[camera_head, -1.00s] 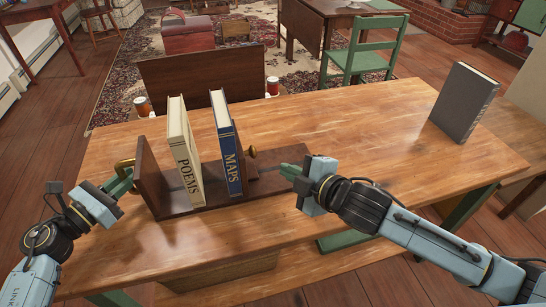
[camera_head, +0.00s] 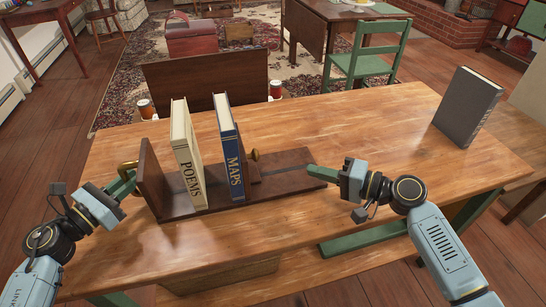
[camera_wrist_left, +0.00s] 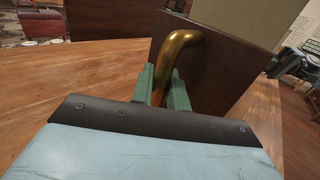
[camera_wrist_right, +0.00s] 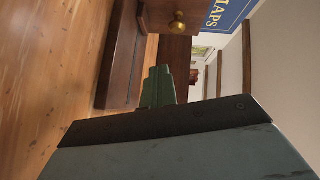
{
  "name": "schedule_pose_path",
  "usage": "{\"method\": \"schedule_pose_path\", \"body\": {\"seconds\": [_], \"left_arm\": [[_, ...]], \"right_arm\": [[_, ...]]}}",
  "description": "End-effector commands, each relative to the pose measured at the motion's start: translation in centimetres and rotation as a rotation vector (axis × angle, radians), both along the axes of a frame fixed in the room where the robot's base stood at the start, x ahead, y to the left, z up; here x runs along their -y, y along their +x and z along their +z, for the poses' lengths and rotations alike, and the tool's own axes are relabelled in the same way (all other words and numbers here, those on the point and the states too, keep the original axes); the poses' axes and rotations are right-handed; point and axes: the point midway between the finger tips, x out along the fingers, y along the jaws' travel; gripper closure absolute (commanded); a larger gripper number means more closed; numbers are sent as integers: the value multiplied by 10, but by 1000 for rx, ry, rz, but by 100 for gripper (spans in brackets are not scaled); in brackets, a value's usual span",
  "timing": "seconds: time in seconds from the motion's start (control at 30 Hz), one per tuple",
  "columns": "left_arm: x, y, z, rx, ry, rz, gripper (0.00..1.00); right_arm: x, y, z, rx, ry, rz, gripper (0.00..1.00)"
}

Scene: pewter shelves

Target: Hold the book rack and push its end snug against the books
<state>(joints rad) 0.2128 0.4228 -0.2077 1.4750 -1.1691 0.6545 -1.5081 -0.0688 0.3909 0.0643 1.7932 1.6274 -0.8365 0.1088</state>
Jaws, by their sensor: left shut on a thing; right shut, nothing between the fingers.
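The dark wooden book rack (camera_head: 152,178) stands on the table with its fixed end at the left. My left gripper (camera_head: 129,178) is shut on the brass handle (camera_wrist_left: 178,52) of that end. The sliding end, mostly hidden behind MAPS, has a brass knob (camera_head: 255,155), also seen in the right wrist view (camera_wrist_right: 178,22). My right gripper (camera_head: 312,169) is shut and empty by the rack's right end, apart from the knob.
A grey book (camera_head: 466,105) stands alone at the table's right. The wooden tabletop (camera_head: 360,125) between it and the rack is clear. A green chair (camera_head: 368,60) stands behind.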

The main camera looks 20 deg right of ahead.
Motion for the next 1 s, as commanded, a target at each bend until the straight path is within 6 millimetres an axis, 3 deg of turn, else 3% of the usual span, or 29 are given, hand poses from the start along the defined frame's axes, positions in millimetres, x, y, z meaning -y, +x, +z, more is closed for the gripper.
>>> {"method": "schedule_pose_path", "body": {"seconds": [0.13, 0.37, 0.87, 1.0], "left_arm": [[0, 0, 0, 0, 0, 0, 100], [0, 0, 0, 0, 0, 0, 100], [0, 0, 0, 0, 0, -1, 100], [0, 0, 0, 0, 0, 0, 100]], "right_arm": [[12, -4, 5, -57, 184, -29, 100], [13, 0, 10, -78, 274, -41, 100], [-56, 69, 11, -76, 271, -39, 100], [-78, 65, 10, -77, 271, -39, 100]]}}
